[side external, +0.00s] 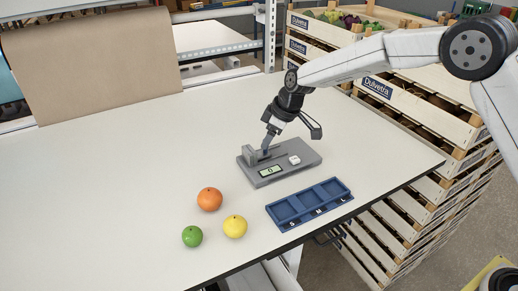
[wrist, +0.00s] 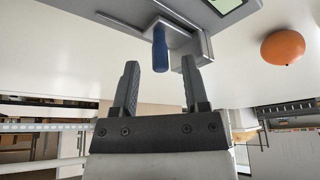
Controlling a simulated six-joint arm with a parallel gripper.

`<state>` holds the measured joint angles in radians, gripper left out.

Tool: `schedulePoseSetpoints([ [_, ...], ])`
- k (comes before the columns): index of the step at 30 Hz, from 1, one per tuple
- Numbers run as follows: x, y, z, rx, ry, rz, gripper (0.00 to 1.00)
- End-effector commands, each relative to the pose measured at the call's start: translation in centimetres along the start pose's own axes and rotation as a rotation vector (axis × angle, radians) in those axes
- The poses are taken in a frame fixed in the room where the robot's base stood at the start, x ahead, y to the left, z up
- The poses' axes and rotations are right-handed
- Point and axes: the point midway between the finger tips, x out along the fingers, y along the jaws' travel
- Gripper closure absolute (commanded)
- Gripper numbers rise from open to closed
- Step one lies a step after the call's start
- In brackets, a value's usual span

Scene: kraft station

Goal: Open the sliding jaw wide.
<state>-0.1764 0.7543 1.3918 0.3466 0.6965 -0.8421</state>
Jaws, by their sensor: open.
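A grey measuring device (side external: 300,169) lies on the white table, with a small display (side external: 270,170) and a light button (side external: 294,159) on top. Upright grey jaw parts (side external: 249,154) stand at its left end. A blue handle (wrist: 160,48) sticks out from the grey jaw part in the wrist view. My gripper (side external: 267,144) is over the left end of the device. In the wrist view its two fingers (wrist: 160,64) are apart, one on each side of the blue handle's end, with gaps visible. The size of the jaw's opening cannot be told.
An orange fruit (side external: 209,199), a yellow fruit (side external: 235,226) and a green fruit (side external: 192,236) lie in front and left. A blue tray with three compartments (side external: 281,224) is near the front edge. Stacked crates (side external: 420,102) stand right. The table's left part is clear.

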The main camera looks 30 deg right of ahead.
Motion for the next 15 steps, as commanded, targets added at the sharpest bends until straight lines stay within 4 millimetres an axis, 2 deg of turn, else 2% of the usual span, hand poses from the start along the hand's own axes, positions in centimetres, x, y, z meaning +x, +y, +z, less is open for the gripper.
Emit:
schedulePoseSetpoints([
  [6, 2.0, 0.0, 0.0, 0.000, 0.000, 0.000, 0.42],
  [15, 2.6, 0.0, 0.0, 0.000, 0.002, 0.001, 0.42],
])
